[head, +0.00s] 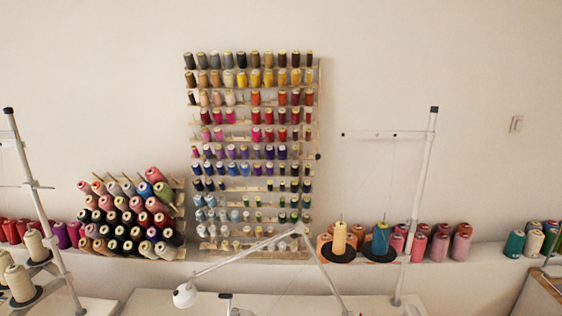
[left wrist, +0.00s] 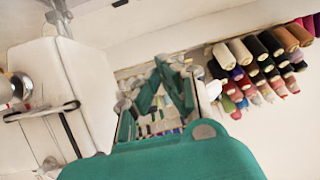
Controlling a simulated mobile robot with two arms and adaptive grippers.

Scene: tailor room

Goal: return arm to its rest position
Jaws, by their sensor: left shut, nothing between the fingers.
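My left gripper (left wrist: 165,75) shows in the left wrist view as green and grey jaws in the middle of the frame. Its fingers are shut with nothing between them. It points toward the pale wall, and no thing touches it that I can see. The head view shows neither of my grippers and no part of my arms. My right gripper is not in either view.
A wall rack (head: 255,140) holds many thread spools. A slanted spool stand (head: 130,215) is on the ledge at left. Thread poles (head: 422,180) and a white lamp (head: 185,294) rise in front. In the left wrist view, a white boxy body (left wrist: 75,85) stands close at left, and spools (left wrist: 262,55) are at upper right.

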